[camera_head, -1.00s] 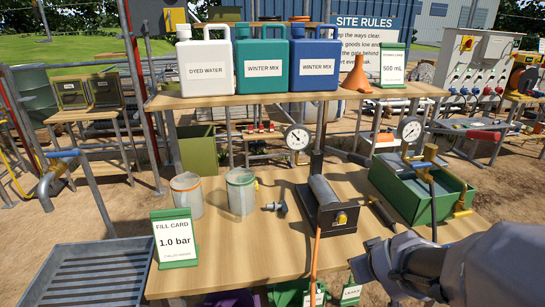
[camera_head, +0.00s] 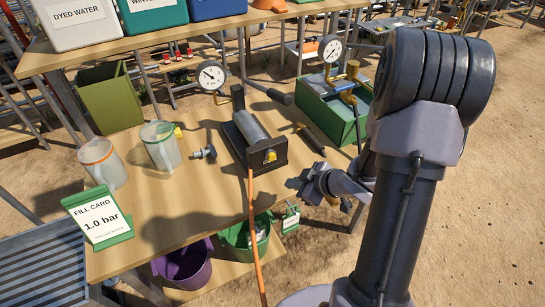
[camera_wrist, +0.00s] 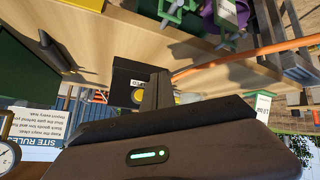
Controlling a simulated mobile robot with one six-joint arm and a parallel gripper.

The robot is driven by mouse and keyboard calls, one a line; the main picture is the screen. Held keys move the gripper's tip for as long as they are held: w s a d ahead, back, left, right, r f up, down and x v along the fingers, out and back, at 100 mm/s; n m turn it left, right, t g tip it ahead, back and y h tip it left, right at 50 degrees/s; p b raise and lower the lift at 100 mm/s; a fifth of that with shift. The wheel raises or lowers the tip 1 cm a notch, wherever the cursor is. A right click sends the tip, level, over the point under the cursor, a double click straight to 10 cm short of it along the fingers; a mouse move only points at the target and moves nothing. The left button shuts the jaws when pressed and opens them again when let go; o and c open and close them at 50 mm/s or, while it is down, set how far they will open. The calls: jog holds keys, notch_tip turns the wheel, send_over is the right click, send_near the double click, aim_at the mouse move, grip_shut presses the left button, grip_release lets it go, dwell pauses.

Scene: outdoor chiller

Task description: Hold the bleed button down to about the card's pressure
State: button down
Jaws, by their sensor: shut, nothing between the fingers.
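The yellow bleed button (camera_head: 269,156) is on the front face of a black stand that holds a grey cylinder (camera_head: 249,128). In the wrist view the button (camera_wrist: 138,96) shows beside a small white label, partly behind my finger. My gripper (camera_head: 304,184) is shut and empty, to the right of and in front of the button, apart from it in the head view. In the wrist view its fingertips (camera_wrist: 158,90) point toward the stand. The fill card (camera_head: 97,217) reads 1.0 bar. A round gauge (camera_head: 211,75) stands behind the cylinder; its reading is too small to tell.
A second gauge (camera_head: 331,48) stands over a green tank (camera_head: 330,113) at the right. An orange hose (camera_head: 255,235) hangs from the stand. Two jugs (camera_head: 161,146), a loose fitting (camera_head: 204,153) and a dark-handled tool (camera_head: 311,139) are on the table. Buckets (camera_head: 184,264) stand below.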

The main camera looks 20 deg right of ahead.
aim_at(271, 156)
jog(key=w+p, duration=0.1)
jog(key=w, duration=0.7)
jog(key=shift+w+a, duration=0.1)
dwell(1.9)
jog(key=shift+w+p, duration=0.3)
jog(key=shift+w+p, duration=0.3)
jog(key=shift+w, duration=0.2)
dwell(0.6)
dwell(3.6)
jog(key=shift+s, duration=0.95)
